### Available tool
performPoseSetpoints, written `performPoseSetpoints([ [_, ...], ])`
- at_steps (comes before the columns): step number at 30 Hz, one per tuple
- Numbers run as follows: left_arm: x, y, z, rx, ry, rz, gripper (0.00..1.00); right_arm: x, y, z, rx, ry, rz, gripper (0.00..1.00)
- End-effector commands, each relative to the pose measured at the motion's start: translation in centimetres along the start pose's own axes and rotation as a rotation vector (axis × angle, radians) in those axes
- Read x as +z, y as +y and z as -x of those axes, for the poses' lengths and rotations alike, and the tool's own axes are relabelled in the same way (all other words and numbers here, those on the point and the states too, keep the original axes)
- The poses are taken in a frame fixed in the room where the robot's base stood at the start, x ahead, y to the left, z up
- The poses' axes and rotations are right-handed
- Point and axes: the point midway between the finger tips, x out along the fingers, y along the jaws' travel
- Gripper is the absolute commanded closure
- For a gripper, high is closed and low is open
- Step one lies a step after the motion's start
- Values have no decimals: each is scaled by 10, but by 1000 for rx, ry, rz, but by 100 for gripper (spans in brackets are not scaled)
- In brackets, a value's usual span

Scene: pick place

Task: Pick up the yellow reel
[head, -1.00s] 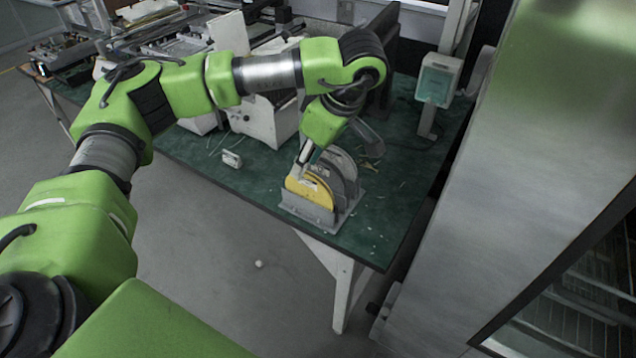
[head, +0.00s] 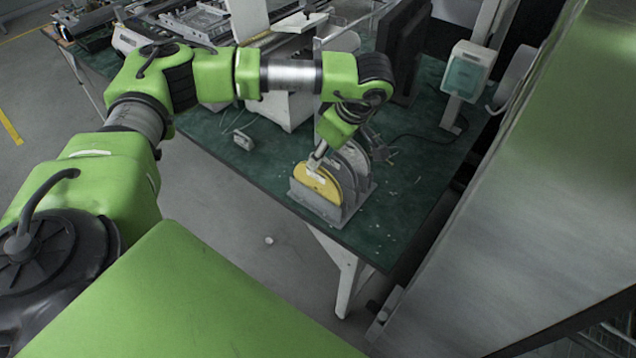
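The yellow reel (head: 315,180) stands upright in a grey rack (head: 318,206) near the front corner of the green table. Grey reels (head: 350,165) stand behind it in the same rack. My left gripper (head: 318,160) points down at the top edge of the yellow reel and appears to touch or overlap it. The fingers are small and partly hidden by the wrist, so I cannot tell whether they are closed on the reel. My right gripper is not in view.
The green table (head: 400,205) has small scraps on it. A small white block (head: 243,139) lies left of the rack. A white box device (head: 468,72) on a post stands at the back right. A large metal cabinet (head: 510,190) fills the right side.

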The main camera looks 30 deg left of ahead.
Motion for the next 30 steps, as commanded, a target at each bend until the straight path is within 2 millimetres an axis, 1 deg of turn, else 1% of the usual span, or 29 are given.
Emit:
performPoseSetpoints([
  [5,3,-1,-14,-4,1,-1,70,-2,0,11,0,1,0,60],
  [8,7,-2,-29,-5,2,-1,70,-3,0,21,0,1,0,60],
  [9,8,-2,-36,-4,1,0,70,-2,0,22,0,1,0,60],
  [12,8,-2,-48,-3,1,1,70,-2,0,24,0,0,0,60],
  [15,8,-1,-54,-1,1,0,70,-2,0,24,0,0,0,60],
  [21,9,-1,-55,0,1,0,70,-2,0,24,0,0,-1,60],
  [23,9,-1,-54,0,1,0,86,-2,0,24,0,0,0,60],
  [24,8,-1,-54,0,0,0,96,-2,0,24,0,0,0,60],
  [25,8,-1,-54,0,0,0,100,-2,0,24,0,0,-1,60],
  [30,8,-1,-54,0,1,1,100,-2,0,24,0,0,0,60],
])
